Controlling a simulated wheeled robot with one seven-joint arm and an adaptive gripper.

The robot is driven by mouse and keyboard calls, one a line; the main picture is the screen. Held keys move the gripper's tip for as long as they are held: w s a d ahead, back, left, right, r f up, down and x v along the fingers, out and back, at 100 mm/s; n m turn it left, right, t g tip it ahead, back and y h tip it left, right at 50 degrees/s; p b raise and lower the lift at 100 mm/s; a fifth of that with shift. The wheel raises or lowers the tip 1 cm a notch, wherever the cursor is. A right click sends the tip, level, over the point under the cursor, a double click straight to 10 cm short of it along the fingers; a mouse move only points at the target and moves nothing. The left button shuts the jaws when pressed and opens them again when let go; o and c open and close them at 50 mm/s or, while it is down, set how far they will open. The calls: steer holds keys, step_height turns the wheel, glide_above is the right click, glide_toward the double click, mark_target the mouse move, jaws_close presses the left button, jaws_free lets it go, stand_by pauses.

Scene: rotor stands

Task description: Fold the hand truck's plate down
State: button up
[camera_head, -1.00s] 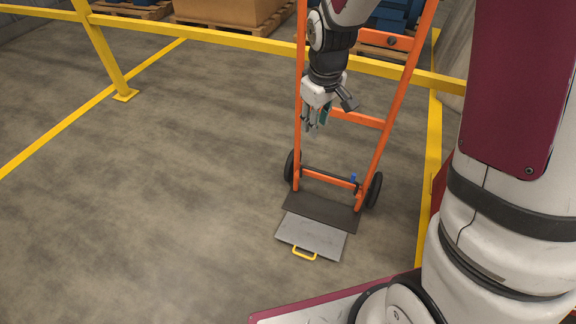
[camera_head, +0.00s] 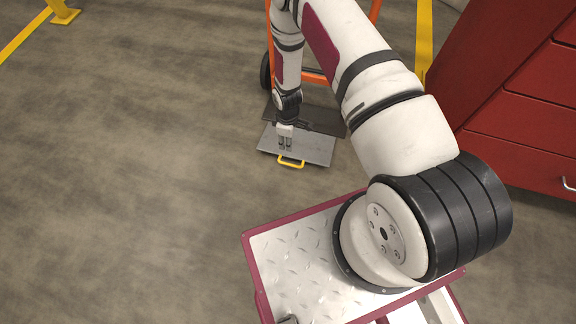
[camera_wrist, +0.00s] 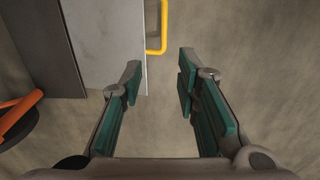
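The hand truck (camera_head: 316,76) has an orange frame and black wheels, partly hidden behind my arm in the head view. Its grey plate (camera_head: 312,150) lies flat, or nearly so, at floor level, in front of a dark strip at the foot of the frame. A yellow handle (camera_head: 290,163) sits on its near edge. My gripper (camera_head: 285,148) points down over the plate beside the handle. In the wrist view my gripper (camera_wrist: 158,78) is open and empty. The plate (camera_wrist: 108,45) and the handle (camera_wrist: 163,30) show above the fingertips there, with no visible contact.
A red drawer cabinet (camera_head: 520,105) stands at the right. A yellow post foot (camera_head: 65,16) and floor line are at the upper left. The grey floor (camera_head: 130,180) left of the plate is clear.

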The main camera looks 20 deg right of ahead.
steer(key=f+b, duration=0.2)
steer(key=f, duration=0.3)
steer(key=f+b, duration=0.2)
steer(key=f, duration=0.3)
steer(key=f+b, duration=0.2)
steer(key=f, duration=0.3)
steer(key=shift+s+a+f, duration=0.1)
steer(key=shift+s+f, duration=0.1)
steer(key=shift+s, duration=0.2)
steer(key=shift+c, duration=0.5)
jaws_close()
